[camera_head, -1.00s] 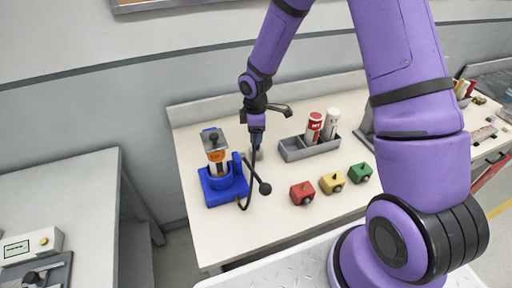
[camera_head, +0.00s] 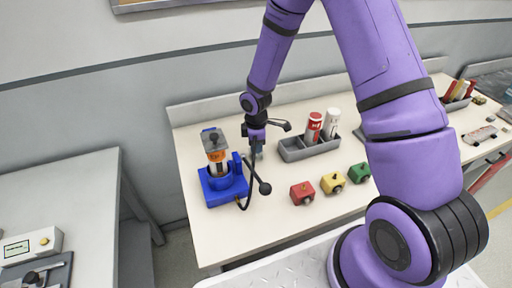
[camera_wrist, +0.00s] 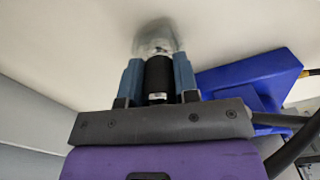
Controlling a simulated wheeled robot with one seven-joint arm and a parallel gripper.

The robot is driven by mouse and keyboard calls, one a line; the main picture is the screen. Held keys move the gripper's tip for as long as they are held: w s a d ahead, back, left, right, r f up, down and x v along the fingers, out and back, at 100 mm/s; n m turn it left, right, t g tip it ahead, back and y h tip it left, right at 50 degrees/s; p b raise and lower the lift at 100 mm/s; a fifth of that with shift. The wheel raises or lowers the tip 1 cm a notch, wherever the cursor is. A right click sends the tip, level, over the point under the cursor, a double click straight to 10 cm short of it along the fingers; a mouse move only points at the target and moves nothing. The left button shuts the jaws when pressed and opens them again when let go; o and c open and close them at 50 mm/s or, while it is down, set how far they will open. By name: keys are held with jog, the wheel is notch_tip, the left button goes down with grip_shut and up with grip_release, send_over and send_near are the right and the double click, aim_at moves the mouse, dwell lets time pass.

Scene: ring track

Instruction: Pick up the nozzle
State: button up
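The nozzle (camera_wrist: 159,78) shows in the wrist view as a black cylinder with a blurred grey, shiny end on the pale table top. My gripper (camera_wrist: 158,66) has one blue finger on each side of the black cylinder, with little or no gap. I cannot tell whether the fingers press on it. In the head view my gripper (camera_head: 256,154) points down at the table just right of the blue pump stand, and hides most of the nozzle there.
The blue stand (camera_head: 226,190) holds an orange-labelled canister close on the left; a black ball-ended lever (camera_head: 264,188) stands close by. A grey tray (camera_head: 294,150) holds red and white bottles. Red (camera_head: 302,193), yellow (camera_head: 333,182) and green (camera_head: 360,172) blocks sit in front.

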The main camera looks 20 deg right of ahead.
jog(key=shift+c, duration=0.6)
jog(key=shift+r, duration=0.15)
